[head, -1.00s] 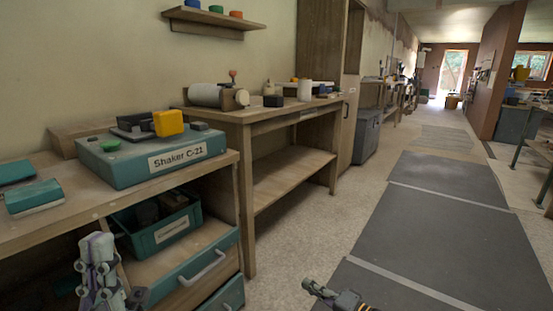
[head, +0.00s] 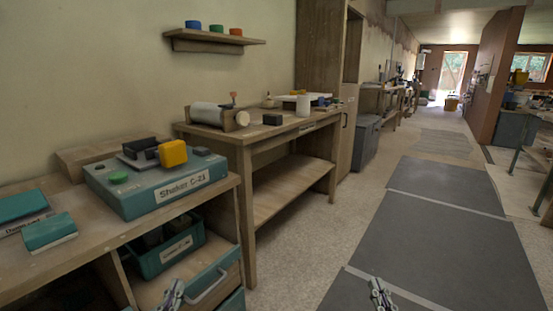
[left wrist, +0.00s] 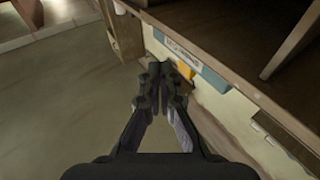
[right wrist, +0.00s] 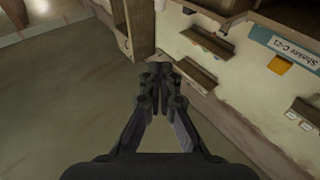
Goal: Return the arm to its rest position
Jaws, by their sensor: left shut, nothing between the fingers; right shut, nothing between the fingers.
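My left gripper (head: 172,293) is low at the bottom edge of the head view, in front of the open drawer of the left bench. Its fingers (left wrist: 160,80) are together and empty in the left wrist view. My right gripper (head: 380,292) is at the bottom edge, over the dark floor mat. Its fingers (right wrist: 160,80) are shut with nothing between them in the right wrist view. Neither gripper appears to touch anything. Most of both arms is out of the head view.
The teal Shaker C-21 box (head: 135,202) with a yellow block (head: 173,153) stands on the left bench (head: 99,235). Below, a teal bin (head: 154,262) sits by a drawer handle (head: 208,286). A second bench (head: 245,141) stands behind. The matted aisle (head: 440,183) is clear.

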